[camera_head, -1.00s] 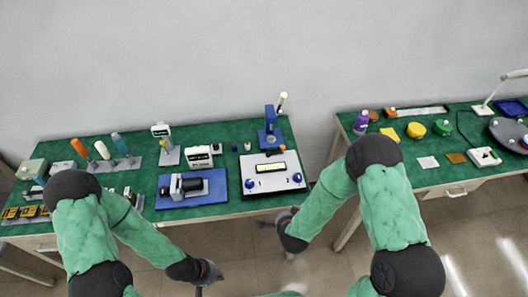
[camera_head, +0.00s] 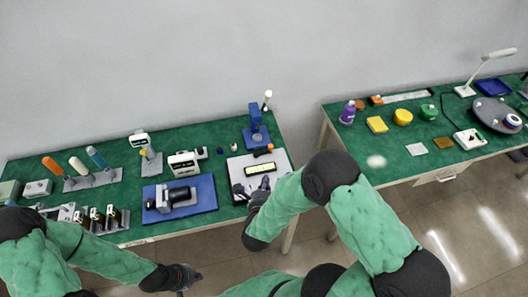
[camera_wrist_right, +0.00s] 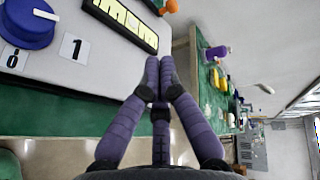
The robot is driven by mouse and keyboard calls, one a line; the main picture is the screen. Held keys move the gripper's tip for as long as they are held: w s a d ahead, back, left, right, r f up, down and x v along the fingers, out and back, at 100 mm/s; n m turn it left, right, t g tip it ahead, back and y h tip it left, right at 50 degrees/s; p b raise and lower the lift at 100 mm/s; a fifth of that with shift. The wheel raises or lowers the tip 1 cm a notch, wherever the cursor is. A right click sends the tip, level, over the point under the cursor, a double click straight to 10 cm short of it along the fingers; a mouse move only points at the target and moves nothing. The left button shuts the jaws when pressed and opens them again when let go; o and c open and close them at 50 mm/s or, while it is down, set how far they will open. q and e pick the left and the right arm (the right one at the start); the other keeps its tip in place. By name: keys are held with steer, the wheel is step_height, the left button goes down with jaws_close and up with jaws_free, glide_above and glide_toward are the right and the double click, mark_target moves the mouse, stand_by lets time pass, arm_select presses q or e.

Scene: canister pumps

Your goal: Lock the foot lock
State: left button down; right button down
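No part in view is clearly marked as a foot lock. A white panel (camera_head: 235,170) lies at the right end of the left bench, with a yellow-black display strip (camera_head: 258,169). My right gripper (camera_wrist_right: 160,72) is shut and empty beside the panel's edge. My left gripper (camera_head: 186,274) hangs in front of the bench, too small to read.
A blue plate (camera_head: 206,205) with a dark cylinder device (camera_head: 180,198) lies left of the panel. A blue stand (camera_head: 256,130) is behind the panel. A gap separates the left bench from the right bench (camera_head: 385,145), which holds yellow and green items.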

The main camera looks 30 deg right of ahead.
mark_target(271, 151)
stand_by(0.3)
steer(key=shift+w+d+f, duration=0.2)
steer(key=shift+w+d, duration=0.15)
steer(key=shift+w, duration=0.05)
steer(key=b+x, duration=0.1)
steer(key=x, duration=0.3)
steer(key=b+x, duration=0.1)
steer(key=x, duration=0.3)
steer(key=b+x, duration=0.1)
steer(key=x, duration=0.3)
steer(key=shift+r, duration=0.4)
steer(key=shift+w+d, duration=0.25)
steer(key=shift+w, duration=0.2)
steer(key=shift+d, duration=0.1)
steer(key=shift+d+n+y+b, duration=0.1)
steer(key=shift+n+y+b, duration=0.2)
steer(key=shift+b, duration=0.2)
